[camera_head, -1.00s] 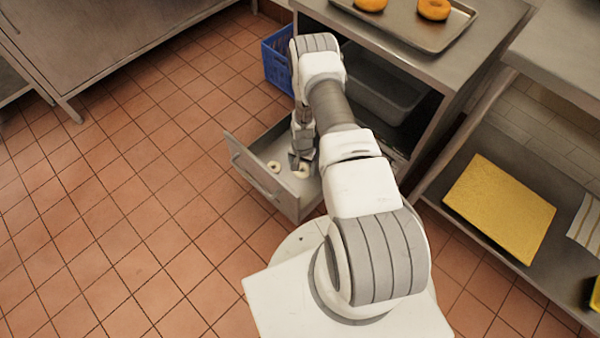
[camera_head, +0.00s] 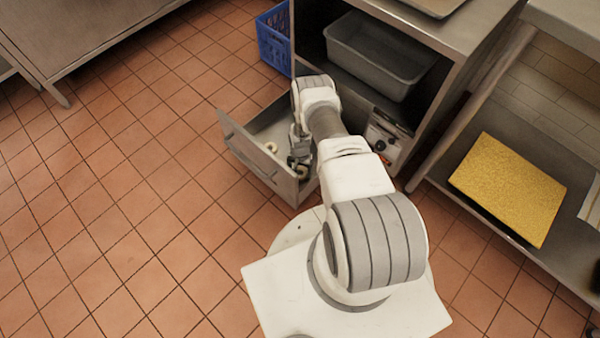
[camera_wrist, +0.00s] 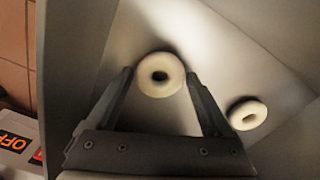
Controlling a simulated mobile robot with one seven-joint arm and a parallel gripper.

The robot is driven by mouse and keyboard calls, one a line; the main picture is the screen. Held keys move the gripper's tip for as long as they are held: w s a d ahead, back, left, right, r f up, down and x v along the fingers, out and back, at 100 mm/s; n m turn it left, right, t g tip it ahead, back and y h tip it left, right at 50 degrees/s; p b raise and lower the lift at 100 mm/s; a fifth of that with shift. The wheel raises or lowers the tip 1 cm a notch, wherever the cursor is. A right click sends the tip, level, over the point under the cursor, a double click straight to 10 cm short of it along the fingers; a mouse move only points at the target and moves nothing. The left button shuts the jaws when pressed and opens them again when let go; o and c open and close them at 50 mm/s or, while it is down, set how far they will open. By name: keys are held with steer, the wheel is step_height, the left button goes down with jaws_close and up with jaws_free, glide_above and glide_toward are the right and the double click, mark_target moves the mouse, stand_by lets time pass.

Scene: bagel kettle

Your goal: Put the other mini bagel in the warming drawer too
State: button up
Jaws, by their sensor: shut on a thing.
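The warming drawer (camera_head: 256,171) is pulled open, its grey metal floor bare apart from the bagels. One pale mini bagel (camera_head: 271,147) lies on the drawer floor; it shows at the right in the wrist view (camera_wrist: 247,113). My gripper (camera_head: 298,162) is down inside the drawer, pointing at its floor. In the wrist view its two dark fingers (camera_wrist: 160,82) are shut on the other mini bagel (camera_wrist: 160,75), one finger on each side. That bagel is partly hidden by the gripper in the head view (camera_head: 304,172). I cannot tell whether it touches the floor.
A control panel (camera_head: 384,138) is beside the drawer, below a shelf holding a grey bin (camera_head: 380,55). A blue crate (camera_head: 274,40) stands behind the drawer. A yellow board (camera_head: 508,187) lies on the right shelf. The tiled floor at left is clear.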

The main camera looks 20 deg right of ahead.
steer(key=shift+f, duration=0.35)
steer(key=o, duration=1.2)
steer(key=shift+o, duration=0.2)
steer(key=shift+r, duration=0.1)
